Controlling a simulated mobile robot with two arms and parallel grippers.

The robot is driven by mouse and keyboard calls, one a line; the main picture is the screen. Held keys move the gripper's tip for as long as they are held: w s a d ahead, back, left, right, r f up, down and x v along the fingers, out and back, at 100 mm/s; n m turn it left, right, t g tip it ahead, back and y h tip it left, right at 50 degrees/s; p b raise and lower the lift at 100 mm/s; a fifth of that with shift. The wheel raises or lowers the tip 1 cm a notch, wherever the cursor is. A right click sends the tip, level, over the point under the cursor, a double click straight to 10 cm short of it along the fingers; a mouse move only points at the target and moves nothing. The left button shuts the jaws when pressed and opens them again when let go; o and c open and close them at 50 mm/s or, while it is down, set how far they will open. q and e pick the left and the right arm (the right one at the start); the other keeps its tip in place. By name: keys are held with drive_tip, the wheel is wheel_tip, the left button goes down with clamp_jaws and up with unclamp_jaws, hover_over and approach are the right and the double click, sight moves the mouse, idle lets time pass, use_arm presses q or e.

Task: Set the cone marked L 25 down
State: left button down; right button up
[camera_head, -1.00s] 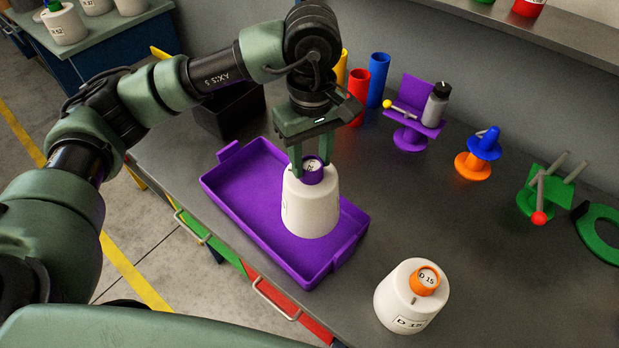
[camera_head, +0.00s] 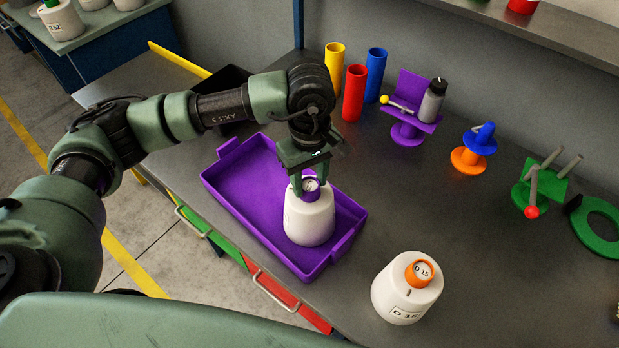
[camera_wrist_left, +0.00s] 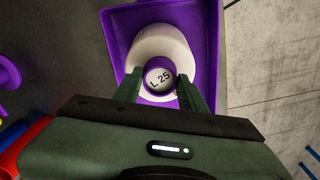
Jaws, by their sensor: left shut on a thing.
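The cone marked L 25 (camera_head: 309,221) is white with a purple top. It is upright at the right end of the purple tray (camera_head: 229,189), within its walls. I cannot tell whether its base touches the tray floor. My left gripper (camera_head: 310,188) is shut on the cone's purple top from above. In the left wrist view the label L 25 on the cone (camera_wrist_left: 160,79) faces the camera between the fingers (camera_wrist_left: 160,92), with the tray (camera_wrist_left: 119,22) around it. My right gripper is not in view.
A white cone marked D 15 (camera_head: 407,289) with an orange top stands right of the tray. Red (camera_head: 354,93), yellow and blue tubes stand behind, near a purple stand (camera_head: 409,112). A black bin (camera_head: 228,88) is behind my left arm. Bare table lies between tray and stands.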

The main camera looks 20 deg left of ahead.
use_arm(q)
drive_tip(key=c, duration=0.8)
unclamp_jaws()
drive_tip(key=shift+f, duration=0.1)
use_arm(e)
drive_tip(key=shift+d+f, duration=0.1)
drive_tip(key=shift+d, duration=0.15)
use_arm(q)
drive_tip(key=shift+r+b, duration=1.7)
drive_tip(key=shift+r, duration=4.45)
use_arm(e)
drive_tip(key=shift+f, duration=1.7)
